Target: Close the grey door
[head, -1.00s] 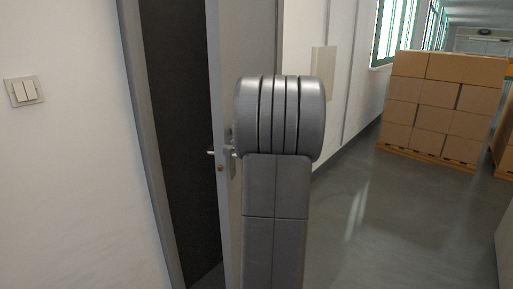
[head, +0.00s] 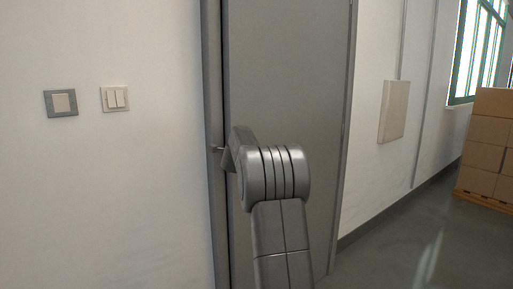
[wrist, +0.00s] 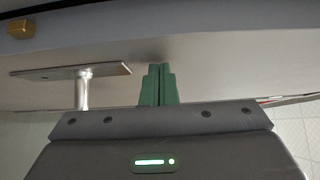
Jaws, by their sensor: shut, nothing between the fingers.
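The grey door (head: 290,75) stands almost in line with its frame (head: 212,60); a narrow dark strip shows along its left edge. In the wrist view the door face (wrist: 220,70) fills the upper part, and a brass latch (wrist: 20,28) shows on its exposed edge. The metal lever handle (wrist: 82,76) is left of my gripper (wrist: 159,67); part of a handle (head: 217,149) also shows in the head view beside my arm. My green fingers are shut and empty, their tips at or very near the door face; contact is unclear. My arm hides the gripper in the head view.
Two wall switches, one grey-framed (head: 61,103) and one white (head: 115,99), are left of the door. A pale wall box (head: 393,111) is to its right. Stacked cartons (head: 490,145) stand at the far right. The grey floor (head: 400,255) right of the door is clear.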

